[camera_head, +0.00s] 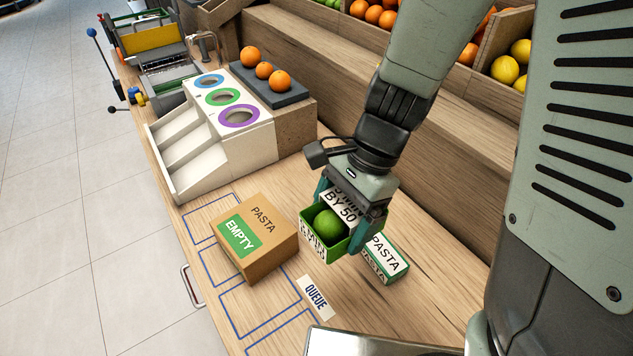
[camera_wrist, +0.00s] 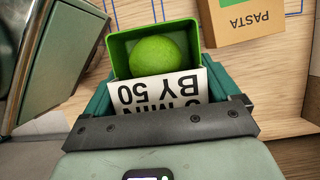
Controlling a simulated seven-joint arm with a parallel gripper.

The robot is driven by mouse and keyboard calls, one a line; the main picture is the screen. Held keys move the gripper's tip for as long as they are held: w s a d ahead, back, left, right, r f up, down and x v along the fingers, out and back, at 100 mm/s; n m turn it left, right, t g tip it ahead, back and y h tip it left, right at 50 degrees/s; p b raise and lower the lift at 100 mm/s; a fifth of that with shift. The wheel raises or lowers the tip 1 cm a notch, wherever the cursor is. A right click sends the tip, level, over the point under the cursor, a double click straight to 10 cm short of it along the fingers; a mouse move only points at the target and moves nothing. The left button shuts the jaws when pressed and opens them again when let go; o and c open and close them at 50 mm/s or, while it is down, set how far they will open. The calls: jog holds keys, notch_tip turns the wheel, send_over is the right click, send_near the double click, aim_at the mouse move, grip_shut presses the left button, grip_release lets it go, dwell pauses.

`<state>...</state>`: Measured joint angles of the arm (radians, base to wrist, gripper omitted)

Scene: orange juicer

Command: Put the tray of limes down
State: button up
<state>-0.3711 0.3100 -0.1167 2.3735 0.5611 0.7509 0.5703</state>
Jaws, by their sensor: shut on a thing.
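The green tray (camera_head: 340,249) holds one visible lime (camera_head: 328,226) and has a white label on its wall reading "BY 50". My gripper (camera_head: 349,208) is shut on the tray, with a teal finger on each side of it. In the wrist view the tray (camera_wrist: 117,46) and the lime (camera_wrist: 157,57) sit between the fingers (camera_wrist: 158,92), the label facing the wrist. The tray looks roughly level and appears to be above the wooden counter (camera_head: 420,310); the exact gap cannot be told. The inside beneath the lime is hidden.
A brown box (camera_head: 262,243) marked PASTA and EMPTY stands left of the tray. A green-white PASTA box (camera_head: 386,258) is close on the right. Blue outlined slots (camera_head: 262,300) and a QUEUE label (camera_head: 316,298) lie in front.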

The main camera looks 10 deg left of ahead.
jog(key=w+a+m+t, duration=0.1)
jog(key=w+a+m, duration=0.2)
jog(key=w, duration=0.7)
jog(key=w+a+m+t+y, duration=0.1)
jog(key=w+a+m, duration=0.25)
jog(key=w, duration=0.65)
jog(key=w+a+m+t, duration=0.1)
jog(key=w+a+m, duration=0.25)
jog(key=w, duration=0.65)
jog(key=shift+n, duration=0.5)
notch_tip(320, 180, down, 17)
jog(key=shift+w+a+r, duration=0.1)
jog(key=shift+f, duration=2.15)
jog(key=shift+f, duration=0.15)
jog(key=o, duration=1)
